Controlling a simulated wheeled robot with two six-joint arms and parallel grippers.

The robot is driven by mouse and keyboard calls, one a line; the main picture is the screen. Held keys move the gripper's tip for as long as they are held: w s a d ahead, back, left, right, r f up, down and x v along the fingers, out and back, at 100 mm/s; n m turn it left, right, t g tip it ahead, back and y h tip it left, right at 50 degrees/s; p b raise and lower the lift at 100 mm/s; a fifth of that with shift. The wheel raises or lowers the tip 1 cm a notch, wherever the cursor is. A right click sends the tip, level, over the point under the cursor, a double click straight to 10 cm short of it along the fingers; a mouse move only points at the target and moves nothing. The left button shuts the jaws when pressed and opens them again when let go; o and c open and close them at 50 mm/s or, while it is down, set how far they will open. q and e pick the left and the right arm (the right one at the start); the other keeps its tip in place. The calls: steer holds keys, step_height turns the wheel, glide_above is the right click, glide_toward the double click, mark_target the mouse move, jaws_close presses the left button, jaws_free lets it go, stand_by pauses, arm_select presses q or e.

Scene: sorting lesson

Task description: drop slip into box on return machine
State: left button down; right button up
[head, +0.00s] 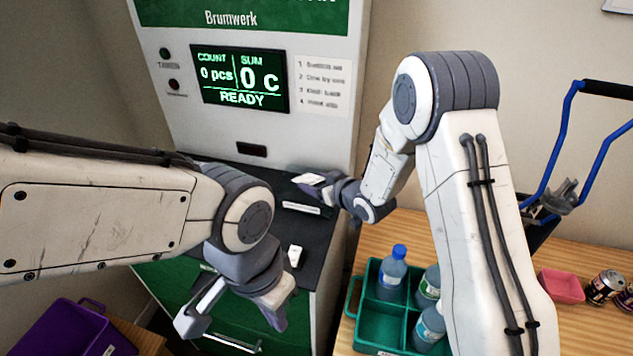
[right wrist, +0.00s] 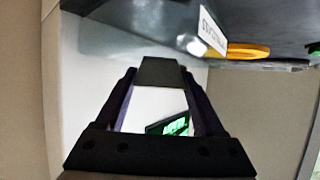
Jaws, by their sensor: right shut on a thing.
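The return machine (head: 330,120) stands at the back, with a lit screen (head: 240,78) reading 0 pcs, 0 c and READY. My right gripper (head: 326,183) is shut on a small white slip (head: 308,179), held above the machine's dark shelf (head: 262,184). A white label strip (head: 301,208) shows just below it; the outline of any box there is hard to make out. My left gripper (head: 232,316) is open and empty, lower, in front of the machine.
A small white item (head: 295,256) lies on the shelf. A green crate (head: 381,325) with several bottles stands on the wooden table at right, near a pink tray (head: 561,286) and cans (head: 604,287). A purple bin (head: 68,328) is at lower left.

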steer(key=o, duration=0.9)
steer(key=b+v, duration=0.2)
steer(key=v, duration=0.8)
steer(key=shift+s+b, duration=0.2)
steer(key=shift+b, duration=0.2)
steer(key=shift+r, duration=0.1)
steer(key=s+a+g+h, duration=0.1)
steer(key=s+g+h, duration=0.2)
steer(key=s, duration=1.2)
steer(key=s+a+r+g+h, duration=0.1)
steer(key=s+g+h, duration=0.1)
steer(key=s+g, duration=0.6)
steer(key=s, duration=0.7)
steer(key=shift+s+r+n+h, duration=0.25)
steer(key=shift+s+n+h, duration=0.05)
steer(key=shift+n+h, duration=0.1)
